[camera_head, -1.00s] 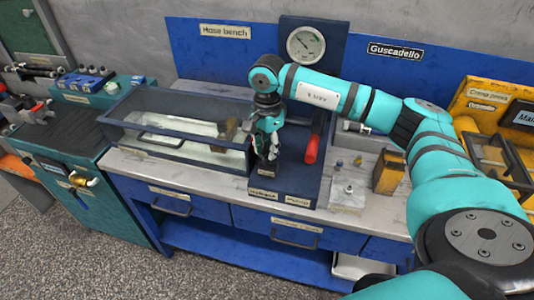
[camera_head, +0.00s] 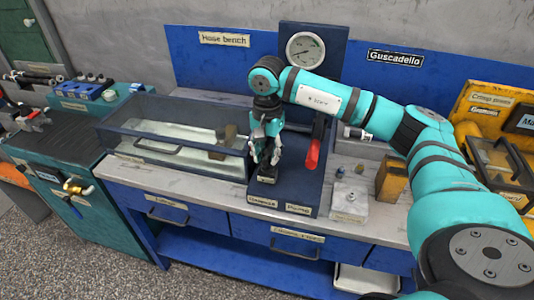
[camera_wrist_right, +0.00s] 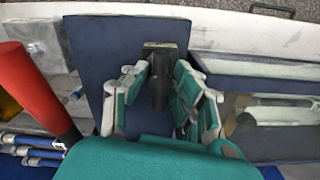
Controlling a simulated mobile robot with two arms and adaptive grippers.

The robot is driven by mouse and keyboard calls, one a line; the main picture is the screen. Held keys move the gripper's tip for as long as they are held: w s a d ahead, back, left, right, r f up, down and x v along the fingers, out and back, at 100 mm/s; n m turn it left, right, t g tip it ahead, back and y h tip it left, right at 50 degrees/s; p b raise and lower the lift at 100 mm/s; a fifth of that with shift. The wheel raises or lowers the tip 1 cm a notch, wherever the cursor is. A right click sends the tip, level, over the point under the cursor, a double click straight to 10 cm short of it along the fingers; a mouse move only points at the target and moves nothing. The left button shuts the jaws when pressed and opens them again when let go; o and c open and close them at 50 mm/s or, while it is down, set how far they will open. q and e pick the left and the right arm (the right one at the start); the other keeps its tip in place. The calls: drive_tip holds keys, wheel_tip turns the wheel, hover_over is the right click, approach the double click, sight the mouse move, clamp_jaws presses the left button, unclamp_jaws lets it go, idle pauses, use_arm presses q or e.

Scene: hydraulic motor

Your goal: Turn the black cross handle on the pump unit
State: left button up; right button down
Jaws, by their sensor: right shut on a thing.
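The pump unit is a dark blue base (camera_head: 292,190) with an upright panel carrying a round gauge (camera_head: 306,50), and it stands on the bench. My right gripper (camera_head: 265,160) points down over the base, left of a red lever grip (camera_head: 313,154). In the wrist view its fingers (camera_wrist_right: 158,88) close from both sides on the black cross handle (camera_wrist_right: 158,80). The fingers hide most of the handle, so its arms and angle are hard to read. In the head view the handle is largely covered by the gripper. My left gripper is not in view.
A glass-sided tank (camera_head: 180,140) stands close on the left of the gripper. The red grip (camera_wrist_right: 40,90) is near on the other side. A pale plate (camera_head: 349,200) and a yellow-brown block (camera_head: 390,180) lie to the right.

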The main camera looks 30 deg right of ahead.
sight(267, 153)
drive_tip(key=c, duration=1)
unclamp_jaws()
drive_tip(key=shift+c, duration=0.2)
drive_tip(key=shift+r, duration=0.1)
wheel_tip(267, 153, up, 12)
